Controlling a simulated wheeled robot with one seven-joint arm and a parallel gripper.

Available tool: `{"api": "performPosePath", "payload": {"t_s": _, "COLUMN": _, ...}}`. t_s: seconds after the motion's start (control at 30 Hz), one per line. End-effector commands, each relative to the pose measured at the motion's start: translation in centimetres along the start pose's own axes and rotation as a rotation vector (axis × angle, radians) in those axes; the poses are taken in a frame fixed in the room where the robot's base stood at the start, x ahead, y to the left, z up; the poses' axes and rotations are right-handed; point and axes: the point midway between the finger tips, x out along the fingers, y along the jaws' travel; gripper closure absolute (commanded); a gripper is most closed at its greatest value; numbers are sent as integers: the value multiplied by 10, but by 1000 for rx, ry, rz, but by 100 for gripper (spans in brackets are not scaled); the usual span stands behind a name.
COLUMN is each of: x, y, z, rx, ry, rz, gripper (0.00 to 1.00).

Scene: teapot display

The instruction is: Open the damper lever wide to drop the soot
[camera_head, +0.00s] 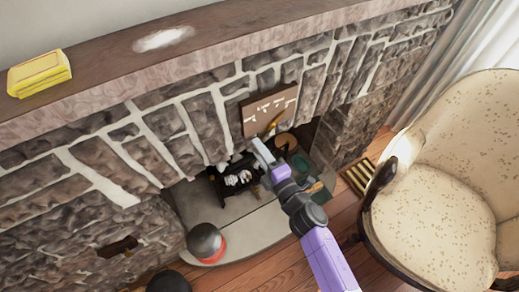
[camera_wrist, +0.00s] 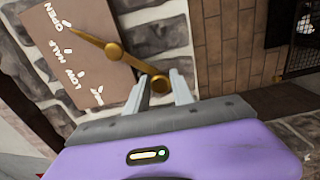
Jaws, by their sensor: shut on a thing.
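The brass damper lever (camera_wrist: 135,64) turns on a round hub in front of a brown plate (camera_wrist: 75,45) with white markings. Its thin pointer end lies at the OPEN mark, and its round knob (camera_wrist: 160,83) is between my fingertips. In the head view the lever (camera_head: 273,124) shows as a small gold bar at the lower edge of the plate (camera_head: 268,108). My gripper (camera_wrist: 160,88) is shut on the lever's knob end; in the head view my gripper (camera_head: 262,153) reaches the fireplace opening. I cannot make out any falling soot.
A dark grate (camera_head: 238,182) with whitish pieces sits in the fireplace below. A black and red round object (camera_head: 207,243) stands on the hearth. A cream armchair (camera_head: 440,215) is at the right.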

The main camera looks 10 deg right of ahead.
Motion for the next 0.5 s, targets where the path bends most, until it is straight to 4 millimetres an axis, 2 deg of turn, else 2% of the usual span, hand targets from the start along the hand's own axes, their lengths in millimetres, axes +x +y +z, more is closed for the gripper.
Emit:
{"api": "performPosePath", "payload": {"t_s": 0.03, "x": 0, "y": 1, "z": 8, "rx": 2, "ry": -17, "rz": 0, "gripper": 100}}
{"api": "performPosePath", "payload": {"t_s": 0.07, "x": 0, "y": 1, "z": 8, "rx": 2, "ry": -17, "rz": 0, "gripper": 100}}
{"api": "performPosePath", "payload": {"t_s": 0.1, "x": 0, "y": 1, "z": 9, "rx": 1, "ry": -17, "rz": 0, "gripper": 64}}
{"api": "performPosePath", "payload": {"t_s": 0.17, "x": 0, "y": 1, "z": 8, "rx": 1, "ry": -16, "rz": 0, "gripper": 54}}
{"api": "performPosePath", "payload": {"t_s": 0.5, "x": -2, "y": 0, "z": 3, "rx": -1, "ry": -6, "rz": -1, "gripper": 54}}
